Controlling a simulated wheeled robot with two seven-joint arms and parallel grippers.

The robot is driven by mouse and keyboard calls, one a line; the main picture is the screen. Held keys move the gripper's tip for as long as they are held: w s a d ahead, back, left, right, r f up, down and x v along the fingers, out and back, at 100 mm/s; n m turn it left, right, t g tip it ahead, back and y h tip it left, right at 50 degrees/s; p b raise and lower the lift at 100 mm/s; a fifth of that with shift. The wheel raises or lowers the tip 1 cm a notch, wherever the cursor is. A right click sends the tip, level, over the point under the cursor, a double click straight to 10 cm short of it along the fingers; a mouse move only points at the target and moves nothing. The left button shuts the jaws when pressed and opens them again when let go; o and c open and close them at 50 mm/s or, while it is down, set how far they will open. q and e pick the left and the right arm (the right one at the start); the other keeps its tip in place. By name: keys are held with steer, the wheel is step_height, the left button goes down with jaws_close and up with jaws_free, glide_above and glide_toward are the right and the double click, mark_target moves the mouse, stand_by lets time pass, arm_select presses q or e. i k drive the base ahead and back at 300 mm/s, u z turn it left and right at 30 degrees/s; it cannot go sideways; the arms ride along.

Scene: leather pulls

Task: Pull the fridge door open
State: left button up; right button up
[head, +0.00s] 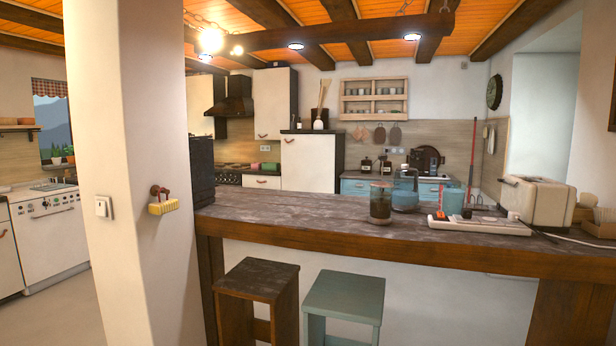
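A white, waist-to-chest-high unit with a dark top and dark right side, which looks like the fridge (310,165), stands in the kitchen behind the bar counter. Its front door appears shut. A small brown pull (290,140) shows near the door's upper left. The lower part of the unit is hidden behind the counter. Neither of my grippers is in the head view.
A long wooden bar counter (330,212) stands between me and the kitchen, with jars and a toaster (537,201) on it. Two stools (258,280) (345,298) stand before it. A white pillar (130,250) is at left. Floor beyond the pillar's left is clear.

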mark_target(308, 160)
steer(key=u, duration=1.85)
steer(key=i, duration=5.85)
steer(key=z, duration=2.7)
steer(key=i, duration=4.4)
